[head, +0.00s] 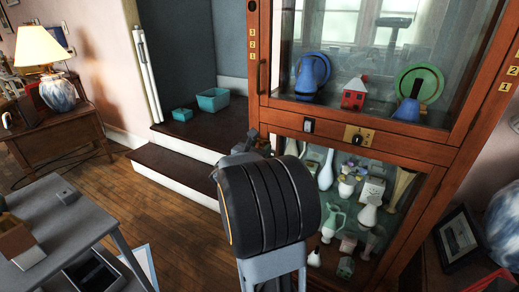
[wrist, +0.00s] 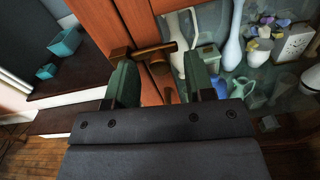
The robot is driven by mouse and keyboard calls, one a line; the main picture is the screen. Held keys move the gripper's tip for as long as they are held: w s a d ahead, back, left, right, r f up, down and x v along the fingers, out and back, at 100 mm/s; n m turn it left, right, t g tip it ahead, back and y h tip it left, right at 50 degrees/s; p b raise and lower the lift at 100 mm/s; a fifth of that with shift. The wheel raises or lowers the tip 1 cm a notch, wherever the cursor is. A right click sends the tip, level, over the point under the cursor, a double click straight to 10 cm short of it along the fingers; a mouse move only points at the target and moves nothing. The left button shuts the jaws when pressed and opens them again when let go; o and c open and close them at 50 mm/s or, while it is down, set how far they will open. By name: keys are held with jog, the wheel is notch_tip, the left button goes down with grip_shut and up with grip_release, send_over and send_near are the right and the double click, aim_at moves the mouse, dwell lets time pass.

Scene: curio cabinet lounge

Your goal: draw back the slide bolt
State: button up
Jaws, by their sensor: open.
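The tall wooden cabinet (head: 380,145) has glass doors in orange-brown frames. In the wrist view, a bronze-coloured bar (wrist: 153,49) with a darker right end lies across the wooden frame. It looks like the slide bolt's handle, but I cannot be sure. A rounded brown part (wrist: 166,80) sits below it. My gripper (wrist: 158,72) is open, its dark green fingers apart on either side of these parts. The left finger overlaps the bar's left end; I cannot tell whether they touch. In the head view my dark wrist hides the fingers and this spot.
Vases and small ornaments (wrist: 235,50) stand behind the lower glass. Teal boxes (head: 212,99) rest on the dark steps at left. A grey table (head: 60,225) stands at the lower left, and a lamp (head: 42,60) on a wooden desk. Wooden floor is open between.

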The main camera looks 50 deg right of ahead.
jog(key=shift+d, duration=0.25)
jog(key=shift+c, duration=0.4)
grip_shut()
